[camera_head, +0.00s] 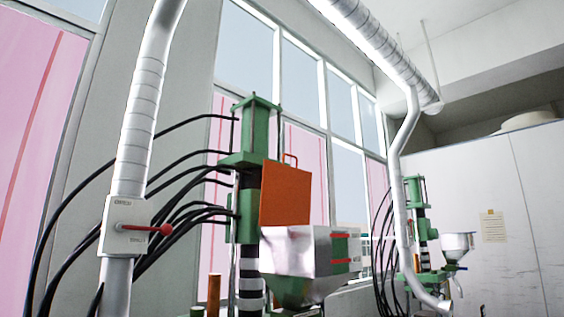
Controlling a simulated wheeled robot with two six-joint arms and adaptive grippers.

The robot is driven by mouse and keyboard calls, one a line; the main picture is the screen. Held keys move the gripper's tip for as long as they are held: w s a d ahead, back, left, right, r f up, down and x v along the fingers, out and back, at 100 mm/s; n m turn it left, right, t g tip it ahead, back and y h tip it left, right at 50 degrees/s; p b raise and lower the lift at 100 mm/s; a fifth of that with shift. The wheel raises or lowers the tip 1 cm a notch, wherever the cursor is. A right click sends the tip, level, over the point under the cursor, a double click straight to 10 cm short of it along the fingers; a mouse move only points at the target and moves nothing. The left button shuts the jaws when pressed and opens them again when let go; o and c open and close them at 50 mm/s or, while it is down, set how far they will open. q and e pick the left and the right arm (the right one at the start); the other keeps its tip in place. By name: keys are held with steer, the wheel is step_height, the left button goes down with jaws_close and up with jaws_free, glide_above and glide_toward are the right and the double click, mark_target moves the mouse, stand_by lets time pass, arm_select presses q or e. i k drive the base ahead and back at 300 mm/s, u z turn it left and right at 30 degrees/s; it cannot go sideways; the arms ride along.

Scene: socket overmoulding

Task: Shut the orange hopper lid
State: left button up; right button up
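The orange hopper lid (286,194) stands upright, open, at the back left edge of the hopper. An orange-red loop handle (291,158) sticks up from its top edge. The metal hopper (289,251) is below it, with a box-like upper part and a tapering lower part. The inside of the hopper is not visible from this low angle. Neither of my grippers shows in the head view.
A green moulding machine (250,130) with black hoses stands behind the hopper. A silver duct (140,115) with a red-handled valve box (127,227) runs down at left. A second machine (419,225) with a small funnel (458,242) stands at right.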

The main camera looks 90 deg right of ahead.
mark_target(286, 195)
steer(key=z, duration=2.7)
